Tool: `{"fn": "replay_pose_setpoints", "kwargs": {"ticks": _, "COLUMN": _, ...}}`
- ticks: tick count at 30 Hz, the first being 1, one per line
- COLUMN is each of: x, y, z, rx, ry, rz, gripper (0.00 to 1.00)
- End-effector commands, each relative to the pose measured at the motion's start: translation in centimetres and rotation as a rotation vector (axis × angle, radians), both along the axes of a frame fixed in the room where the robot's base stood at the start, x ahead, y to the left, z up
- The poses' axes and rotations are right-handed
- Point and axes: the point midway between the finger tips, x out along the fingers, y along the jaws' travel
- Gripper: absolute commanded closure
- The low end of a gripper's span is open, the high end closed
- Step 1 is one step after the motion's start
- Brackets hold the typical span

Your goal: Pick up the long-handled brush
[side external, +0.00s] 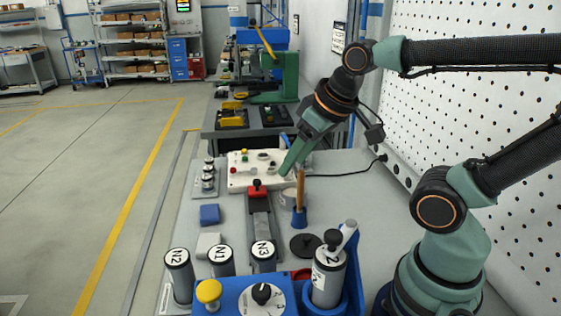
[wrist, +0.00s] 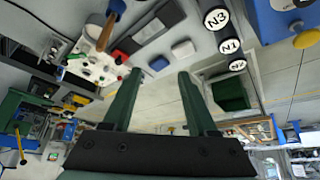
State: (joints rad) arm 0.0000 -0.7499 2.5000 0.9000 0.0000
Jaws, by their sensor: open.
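The long-handled brush (side external: 300,188) shows as a brown wooden handle standing upright in a small blue cup (side external: 300,219) on the grey bench. Its lower end is hidden in the cup. In the wrist view the brush handle (wrist: 105,33) and the blue cup (wrist: 117,6) show at the upper left, outside the space between my fingers. My gripper (side external: 290,168) is above and close to the top of the handle in the side view. In the wrist view my gripper (wrist: 160,74) has its fingers apart with nothing between them.
A white control panel (side external: 240,180) lies behind the cup. A grey slide with a red clamp (side external: 257,188) is left of it. A black disc (side external: 305,245) and labelled cylinders (side external: 263,258) stand nearer the camera. A white perforated wall (side external: 470,110) borders the right.

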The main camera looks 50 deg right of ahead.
Motion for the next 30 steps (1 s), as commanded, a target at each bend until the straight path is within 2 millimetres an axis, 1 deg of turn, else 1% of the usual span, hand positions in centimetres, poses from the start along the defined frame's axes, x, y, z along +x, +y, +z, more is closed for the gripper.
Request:
{"fn": "replay_pose_setpoints", "kwargs": {"ticks": 8, "x": 0.1, "y": -0.1, "z": 0.0, "rx": -0.008, "ry": 0.004, "rz": 0.013, "gripper": 0.42}}
{"fn": "replay_pose_setpoints", "kwargs": {"ticks": 11, "x": 0.4, "y": -0.5, "z": 0.0, "rx": -0.046, "ry": 0.024, "rz": 0.073, "gripper": 0.42}}
{"fn": "replay_pose_setpoints", "kwargs": {"ticks": 13, "x": 0.8, "y": -1.0, "z": -0.1, "rx": -0.094, "ry": 0.051, "rz": 0.154, "gripper": 0.42}}
{"fn": "replay_pose_setpoints", "kwargs": {"ticks": 17, "x": 1.8, "y": -2.4, "z": -0.3, "rx": -0.204, "ry": 0.117, "rz": 0.37, "gripper": 0.42}}
{"fn": "replay_pose_setpoints", "kwargs": {"ticks": 21, "x": 2.9, "y": -4.0, "z": -0.8, "rx": -0.305, "ry": 0.19, "rz": 0.629, "gripper": 0.42}}
{"fn": "replay_pose_setpoints", "kwargs": {"ticks": 26, "x": 4.1, "y": -6.0, "z": -1.7, "rx": -0.391, "ry": 0.264, "rz": 0.938, "gripper": 0.42}}
{"fn": "replay_pose_setpoints", "kwargs": {"ticks": 30, "x": 5.1, "y": -7.8, "z": -2.8, "rx": -0.441, "ry": 0.312, "rz": 1.217, "gripper": 0.42}}
